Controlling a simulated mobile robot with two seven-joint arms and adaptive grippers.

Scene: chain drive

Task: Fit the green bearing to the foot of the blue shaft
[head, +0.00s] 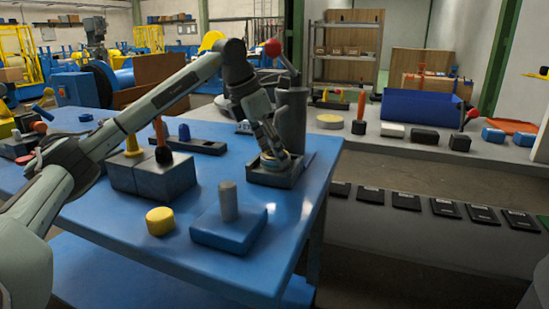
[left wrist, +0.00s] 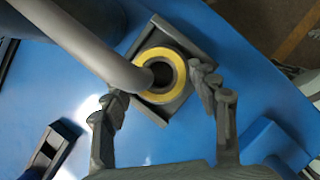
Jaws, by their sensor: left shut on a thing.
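My left gripper (head: 272,152) reaches down at a dark square fixture (head: 262,178) by the table's right edge. The ring has a dark hole and sits in the fixture. I see no clearly green bearing. A small blue piece (head: 184,131) stands in a dark slotted holder (head: 203,146). I cannot tell whether it is the blue shaft. My right gripper is not in view.
A dark press column (head: 291,122) with a red-knobbed lever (head: 273,48) stands beside the fixture. A blue block (head: 224,232) with a grey peg, a yellow disc (head: 160,221) and a grey box (head: 150,178) stand nearer.

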